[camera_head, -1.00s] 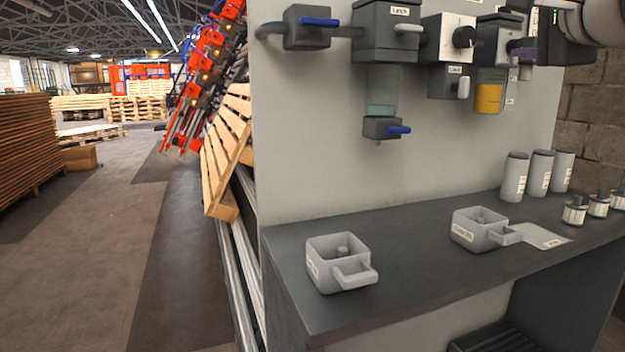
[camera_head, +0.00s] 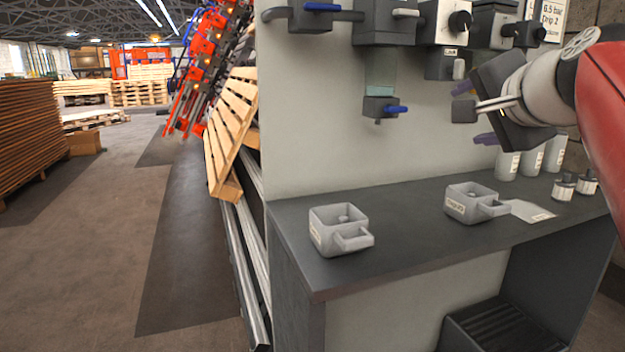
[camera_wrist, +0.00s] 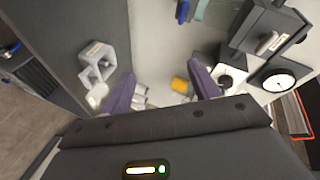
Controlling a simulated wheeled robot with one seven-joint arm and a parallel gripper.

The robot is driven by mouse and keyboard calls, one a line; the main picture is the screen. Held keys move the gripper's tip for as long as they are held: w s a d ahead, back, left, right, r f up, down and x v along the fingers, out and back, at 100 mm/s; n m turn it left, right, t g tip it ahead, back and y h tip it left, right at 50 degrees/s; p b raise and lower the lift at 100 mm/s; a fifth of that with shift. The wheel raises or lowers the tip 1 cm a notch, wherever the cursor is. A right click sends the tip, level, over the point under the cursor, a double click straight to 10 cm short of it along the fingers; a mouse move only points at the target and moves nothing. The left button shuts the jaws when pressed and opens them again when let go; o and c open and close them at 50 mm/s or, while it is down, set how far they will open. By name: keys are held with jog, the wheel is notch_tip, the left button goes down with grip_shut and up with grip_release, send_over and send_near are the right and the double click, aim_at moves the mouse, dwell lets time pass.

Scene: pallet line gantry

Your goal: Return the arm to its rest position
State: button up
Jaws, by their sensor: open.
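My gripper (camera_head: 474,113) is at the right of the head view, in front of the wall panel (camera_head: 320,150) and above the bench. Its purple fingers are apart. In the wrist view my gripper (camera_wrist: 162,72) also shows spread fingers. In the head view a small dark block (camera_head: 464,110) with a pale rod shows between the fingers. I cannot tell whether they touch it. The arm reaches in from the right edge, bent, and the gripper hides the panel part behind it.
Two grey open boxes with spouts (camera_head: 340,230) (camera_head: 475,203) stand on the dark bench (camera_head: 400,255). Pale canisters (camera_head: 555,153) and small jars (camera_head: 564,187) stand at its right. Valves and units (camera_head: 385,22) jut from the panel. Tilted pallets (camera_head: 232,125) lean at left; floor beyond is open.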

jog(key=s+a+f+n+g, duration=0.2)
jog(key=s+f, duration=0.4)
jog(key=f, duration=0.6)
jog(key=s+a+f+n+g, duration=0.3)
jog(key=s+f+n, duration=0.3)
jog(key=f, duration=0.6)
jog(key=s+a+f+n+g, duration=0.3)
jog(key=s+f, duration=0.3)
jog(key=f, duration=0.6)
jog(key=shift+s+f+n+g+h, duration=0.15)
jog(key=shift+s+n+g+h, duration=0.2)
jog(key=shift+n, duration=0.35)
